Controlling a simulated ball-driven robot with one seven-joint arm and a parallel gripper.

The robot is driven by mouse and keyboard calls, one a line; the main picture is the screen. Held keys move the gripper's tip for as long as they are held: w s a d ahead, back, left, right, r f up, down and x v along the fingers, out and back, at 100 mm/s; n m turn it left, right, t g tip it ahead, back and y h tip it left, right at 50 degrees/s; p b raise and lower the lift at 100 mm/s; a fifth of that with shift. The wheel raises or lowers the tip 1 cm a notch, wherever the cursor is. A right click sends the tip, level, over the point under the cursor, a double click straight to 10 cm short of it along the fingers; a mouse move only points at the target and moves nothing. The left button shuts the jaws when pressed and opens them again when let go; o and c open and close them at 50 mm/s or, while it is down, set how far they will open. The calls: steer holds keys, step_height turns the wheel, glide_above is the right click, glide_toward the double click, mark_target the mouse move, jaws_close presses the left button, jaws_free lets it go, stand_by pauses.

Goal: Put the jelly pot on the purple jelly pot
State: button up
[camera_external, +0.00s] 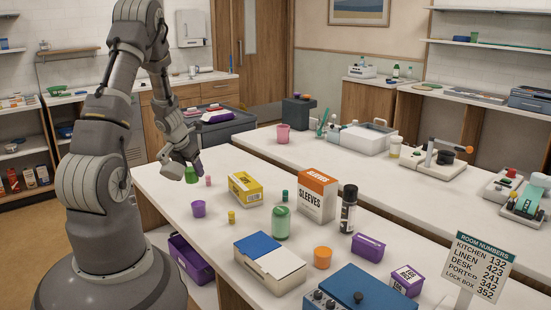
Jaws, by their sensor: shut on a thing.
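My gripper (186,167) is low over the left end of the long white table, pointing down. It is shut on a small green pot (191,175), which I take to be the jelly pot; the fingers hide its upper part. I cannot tell whether the green pot touches the table. A purple pot (198,209), likely the purple jelly pot, stands on the table nearer the camera, apart from my gripper. Another purple item (199,166) shows partly hidden just right of the gripper.
A small pink item (208,181), yellow box (245,188), yellow pot (231,217) and green jar (281,222) stand nearby. An orange pot (322,257), sleeves box (317,194) and dark bottle (348,208) are farther right. Bare tabletop (168,193) lies left of the purple pot.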

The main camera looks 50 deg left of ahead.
mark_target(194, 183)
steer(key=f+b, duration=0.2)
steer(key=d+f+b, duration=0.1)
steer(key=f+b, duration=0.1)
steer(key=f, duration=0.1)
steer(key=f+b, duration=0.2)
steer(key=shift+w+d+f, duration=0.2)
steer(key=shift+w, duration=0.15)
steer(key=shift+r, duration=0.15)
steer(key=o, duration=1.1)
steer(key=p+v, duration=0.6)
steer(key=v, duration=0.6)
steer(key=shift+p, duration=0.3)
